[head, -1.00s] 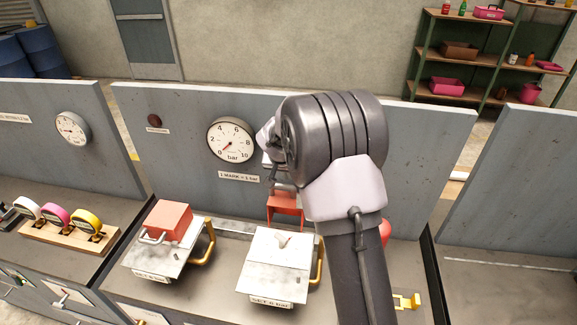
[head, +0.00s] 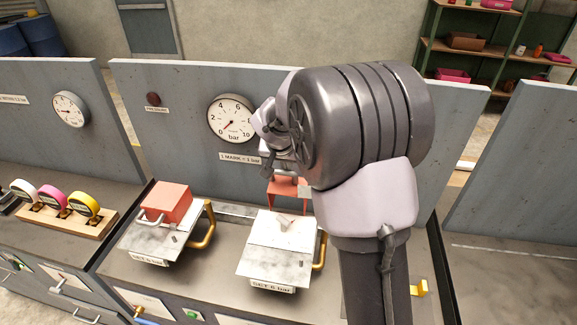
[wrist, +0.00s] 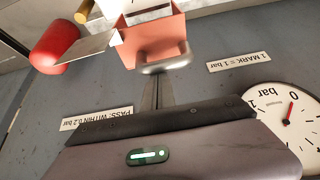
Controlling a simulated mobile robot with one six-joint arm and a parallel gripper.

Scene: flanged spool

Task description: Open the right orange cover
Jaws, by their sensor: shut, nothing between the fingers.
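The right orange cover (head: 275,195) stands swung up at the back of the right box (head: 272,262), which is labelled SET 6 bar. The box's top is exposed, with a small pale lever-like part (head: 285,221) on it. In the wrist view the cover (wrist: 150,38) is at top centre, with its rounded handle (wrist: 165,66) towards me. My gripper (wrist: 157,92) is shut and empty, its fingertips close to that handle; I cannot tell whether they touch. In the head view my arm hides most of the gripper and part of the cover.
A second box with a closed orange cover (head: 166,203) stands to the left. A dial gauge (head: 232,119) is on the grey back panel (head: 180,90). A red rounded object (wrist: 54,48) is beside the cover. A yellow-brass handle (head: 321,250) flanks the right box.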

